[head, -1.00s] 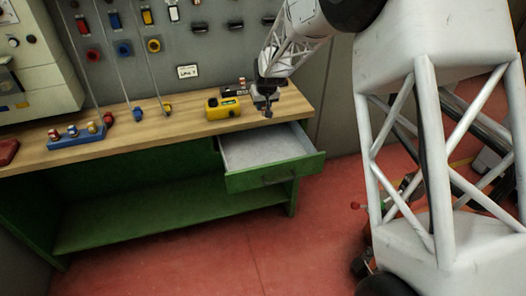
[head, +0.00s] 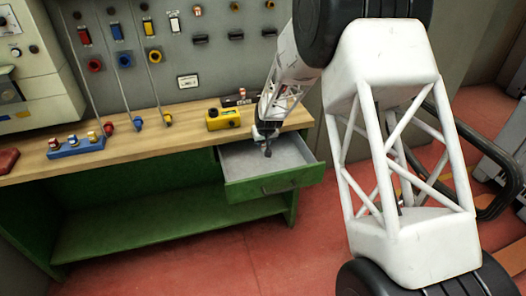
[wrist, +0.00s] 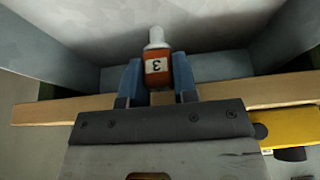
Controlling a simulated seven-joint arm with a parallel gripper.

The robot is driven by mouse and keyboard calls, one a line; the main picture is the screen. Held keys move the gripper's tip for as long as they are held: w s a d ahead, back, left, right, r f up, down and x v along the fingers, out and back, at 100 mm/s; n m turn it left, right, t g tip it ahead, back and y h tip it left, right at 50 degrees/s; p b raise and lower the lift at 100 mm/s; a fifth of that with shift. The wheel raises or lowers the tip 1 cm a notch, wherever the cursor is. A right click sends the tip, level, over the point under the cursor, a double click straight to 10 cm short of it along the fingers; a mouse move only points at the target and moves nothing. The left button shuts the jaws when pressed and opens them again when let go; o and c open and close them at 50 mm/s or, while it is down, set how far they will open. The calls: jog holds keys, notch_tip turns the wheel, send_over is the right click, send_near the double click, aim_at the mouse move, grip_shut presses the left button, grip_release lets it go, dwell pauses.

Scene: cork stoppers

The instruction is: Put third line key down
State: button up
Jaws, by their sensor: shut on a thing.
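The key (wrist: 157,70) is an orange-red piece with a white label reading 3 and a pale rounded end. My gripper (wrist: 158,82) is shut on it, one blue finger on each side, in the wrist view. In the head view my gripper (head: 267,148) hangs over the open drawer (head: 272,186) of the green bench. The key is too small to make out there. Whether it touches the drawer floor I cannot tell.
A yellow device (head: 223,119) stands on the wooden bench top (head: 180,127) behind the drawer; it also shows in the wrist view (wrist: 290,128). A blue rack (head: 77,147) with several small pieces is at the left. The drawer's grey floor looks empty.

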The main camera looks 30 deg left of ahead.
aim_at(264, 147)
jog(key=shift+f, duration=0.55)
jog(key=shift+f, duration=1.95)
jog(key=shift+f, duration=0.1)
jog(key=o, duration=0.9)
jog(key=shift+v, duration=6.1)
